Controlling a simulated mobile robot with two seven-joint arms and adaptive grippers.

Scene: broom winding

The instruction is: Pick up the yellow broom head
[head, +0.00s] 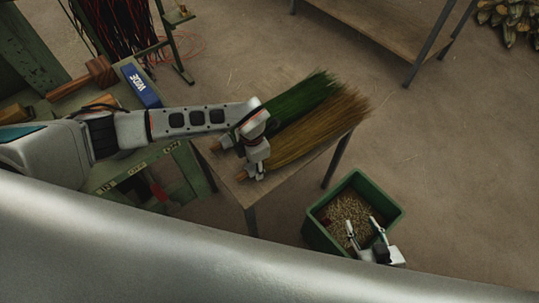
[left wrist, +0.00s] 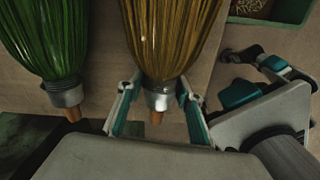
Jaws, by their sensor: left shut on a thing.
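The yellow broom head (head: 318,130) lies on a small table (head: 325,155), bristles pointing to the upper right. It also shows in the left wrist view (left wrist: 165,35), with its metal collar and wooden stub toward me. My left gripper (head: 254,172) is at the collar end. In the left wrist view its fingers (left wrist: 158,95) stand on both sides of the metal collar, shut on it. My right gripper (head: 364,233) is open and empty over the green bin.
A green broom head (head: 302,98) lies close beside the yellow one; its collar shows in the left wrist view (left wrist: 65,95). A green bin (head: 390,208) holding pale bits stands on the floor right of the table. A green workbench (head: 125,175) is at left.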

